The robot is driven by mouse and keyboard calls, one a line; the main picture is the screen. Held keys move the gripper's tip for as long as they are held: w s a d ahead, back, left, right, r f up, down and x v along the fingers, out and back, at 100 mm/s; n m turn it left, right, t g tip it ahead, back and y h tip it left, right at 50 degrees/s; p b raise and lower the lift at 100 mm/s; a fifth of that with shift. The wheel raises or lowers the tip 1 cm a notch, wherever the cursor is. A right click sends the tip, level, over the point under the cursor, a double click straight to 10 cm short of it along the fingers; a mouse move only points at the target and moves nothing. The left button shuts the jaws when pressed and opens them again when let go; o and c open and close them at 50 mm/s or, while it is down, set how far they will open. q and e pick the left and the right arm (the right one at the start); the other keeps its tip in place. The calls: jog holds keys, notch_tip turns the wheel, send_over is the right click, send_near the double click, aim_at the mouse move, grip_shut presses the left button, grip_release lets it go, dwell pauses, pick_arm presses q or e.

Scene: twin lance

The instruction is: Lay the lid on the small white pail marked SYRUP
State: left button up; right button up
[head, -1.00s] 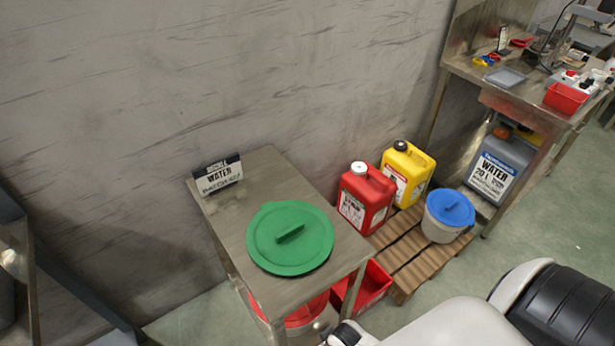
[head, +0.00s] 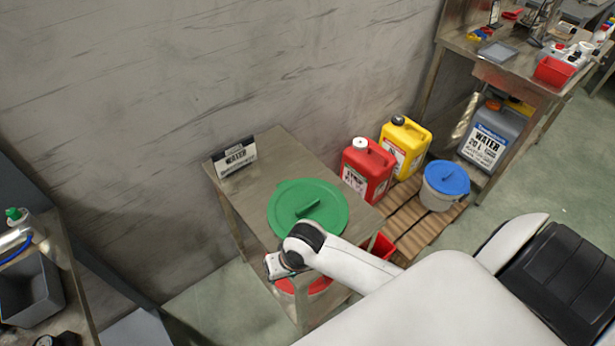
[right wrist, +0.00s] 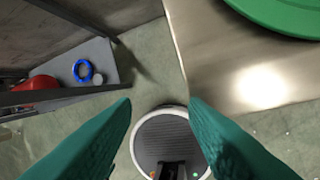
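A round green lid (head: 318,205) with a bar handle lies flat on a small steel table (head: 262,165). Its edge also shows at the top right of the right wrist view (right wrist: 285,14). A small white pail (head: 436,197) topped with a blue lid (head: 447,177) stands on a pallet; I can read no SYRUP marking. My right gripper (right wrist: 160,105) is open and empty, with its two teal fingers spread over floor beside the table. In the head view, my right arm covers part of the table's front edge. My left gripper is out of view.
A red jug (head: 366,170) and yellow jug (head: 405,146) share the wooden pallet (head: 408,222). A grey bin (head: 30,290) is at the far left. A cluttered bench (head: 520,75) is at back right.

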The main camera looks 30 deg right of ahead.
jog(key=w, duration=0.1)
jog(key=w+d+m, duration=0.1)
jog(key=w+m, duration=0.1)
jog(key=w, duration=0.1)
jog(key=shift+d+r+g, duration=0.3)
jog(key=shift+r, duration=0.05)
jog(key=w+d+m, duration=0.1)
jog(key=w+d+r+m, duration=0.1)
jog(key=w+d+m, duration=0.1)
jog(key=w+d+m+h, duration=0.1)
jog(key=w+d, duration=0.1)
jog(key=shift+d+r+m+g+p, duration=0.1)
jog(key=shift+r+m+g+p, duration=0.25)
jog(key=shift+r+m+g, duration=0.05)
jog(key=w+d+r+m+g+h, duration=0.1)
jog(key=w+d+r+m, duration=0.45)
jog(key=d+m, duration=0.35)
jog(key=n+b, duration=0.1)
jog(key=b, duration=0.7)
send_over(308, 205)
notch_tip(308, 205, down, 7)
jog(key=shift+r, duration=0.2)
jog(key=shift+f+p, duration=0.3)
jog(key=shift+p, duration=0.2)
jog(key=shift+f, duration=1.4)
jog(key=shift+c, duration=0.3)
